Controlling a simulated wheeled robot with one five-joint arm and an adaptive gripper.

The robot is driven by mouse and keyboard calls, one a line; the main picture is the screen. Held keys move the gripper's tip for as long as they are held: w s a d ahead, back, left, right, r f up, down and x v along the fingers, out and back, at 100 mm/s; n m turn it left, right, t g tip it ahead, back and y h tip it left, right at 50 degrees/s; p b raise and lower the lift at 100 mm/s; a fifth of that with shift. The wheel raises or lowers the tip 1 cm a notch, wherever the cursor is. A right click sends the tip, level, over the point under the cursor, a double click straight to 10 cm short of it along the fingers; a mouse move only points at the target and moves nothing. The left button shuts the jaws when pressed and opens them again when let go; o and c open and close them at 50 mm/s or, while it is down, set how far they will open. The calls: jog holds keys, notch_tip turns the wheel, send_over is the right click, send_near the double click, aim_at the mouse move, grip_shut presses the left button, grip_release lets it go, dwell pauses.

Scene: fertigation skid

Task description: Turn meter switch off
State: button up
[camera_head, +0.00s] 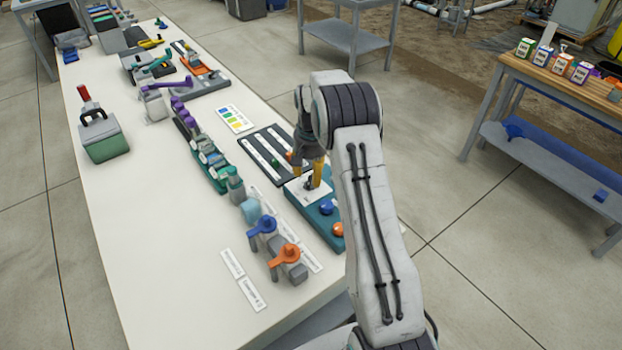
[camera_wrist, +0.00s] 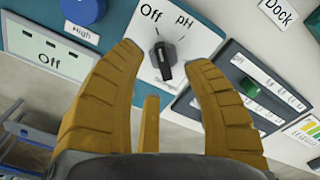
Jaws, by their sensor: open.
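The meter switch is a black rotary knob (camera_wrist: 165,62) on a white plate (camera_wrist: 205,40) printed "Off" at upper left and "pH" at upper right in the wrist view. Its handle lies roughly up and down in that view, but I cannot tell which label it points to. My gripper (camera_wrist: 164,66) is open, with ochre fingers on either side of the knob in the picture; I cannot tell whether they touch it. In the head view, my gripper (camera_head: 317,172) is over the white plate (camera_head: 301,197) on the teal panel (camera_head: 322,227), partly hiding the knob.
A blue button (camera_head: 326,207) and an orange button (camera_head: 338,230) are on the same panel. A dark slider panel (camera_head: 262,150) with a green knob (camera_wrist: 250,87) is beside it. Orange (camera_head: 285,255) and blue (camera_head: 263,226) valve handles stand nearby. The table's left front is clear.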

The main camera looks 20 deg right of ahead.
aim_at(311, 180)
notch_tip(311, 180, up, 9)
dwell(0.5)
jog(key=shift+r, duration=0.1)
dwell(0.4)
